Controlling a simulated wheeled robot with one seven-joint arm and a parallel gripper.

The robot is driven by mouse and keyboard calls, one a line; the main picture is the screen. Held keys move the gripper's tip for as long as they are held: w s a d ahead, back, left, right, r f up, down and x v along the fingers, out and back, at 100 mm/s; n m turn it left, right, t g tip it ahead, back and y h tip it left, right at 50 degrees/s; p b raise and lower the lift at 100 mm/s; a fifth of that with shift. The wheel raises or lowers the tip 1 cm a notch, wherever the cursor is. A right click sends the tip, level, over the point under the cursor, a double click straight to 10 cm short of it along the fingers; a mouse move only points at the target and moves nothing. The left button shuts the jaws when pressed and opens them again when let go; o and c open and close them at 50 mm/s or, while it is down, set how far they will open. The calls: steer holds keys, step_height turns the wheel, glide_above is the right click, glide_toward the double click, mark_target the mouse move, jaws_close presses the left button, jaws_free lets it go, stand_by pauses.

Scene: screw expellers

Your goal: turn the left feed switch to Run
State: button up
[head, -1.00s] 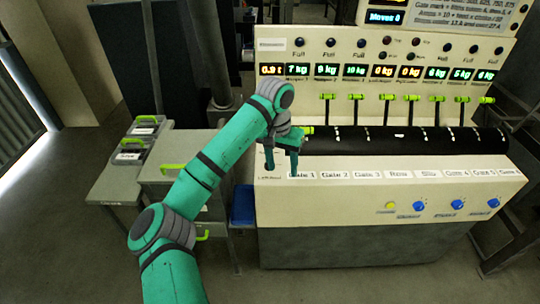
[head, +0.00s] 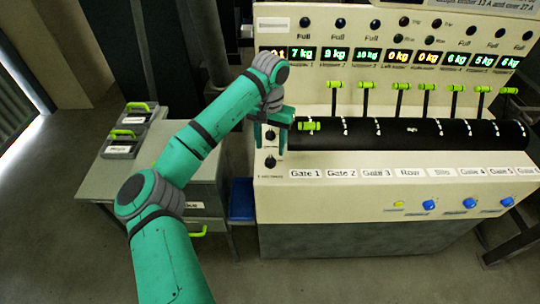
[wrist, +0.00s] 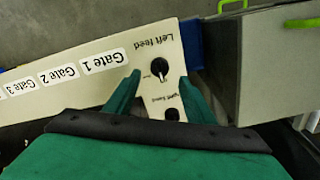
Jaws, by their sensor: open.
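The left feed switch (head: 270,162) is a small black knob at the left end of the cream panel, with its "Left feed" label beside it. It also shows in the wrist view (wrist: 159,68), where a pale mark is visible on it. A second black knob, the right feed switch (head: 270,136), sits farther back, and in the wrist view it is closer to my palm (wrist: 172,114). My gripper (head: 269,149) is open and empty over these knobs. In the wrist view its fingertips (wrist: 160,75) lie on either side of the left feed switch, without clear contact.
A black roller (head: 400,134) with several green-handled levers runs along the panel to the right. Gate labels (head: 306,174) line the panel's front. A grey cabinet (head: 110,172) with trays and a blue bin (head: 242,200) stand to the left.

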mark_target(271, 158)
steer(key=shift+f, duration=3.2)
steer(key=c, duration=1.1)
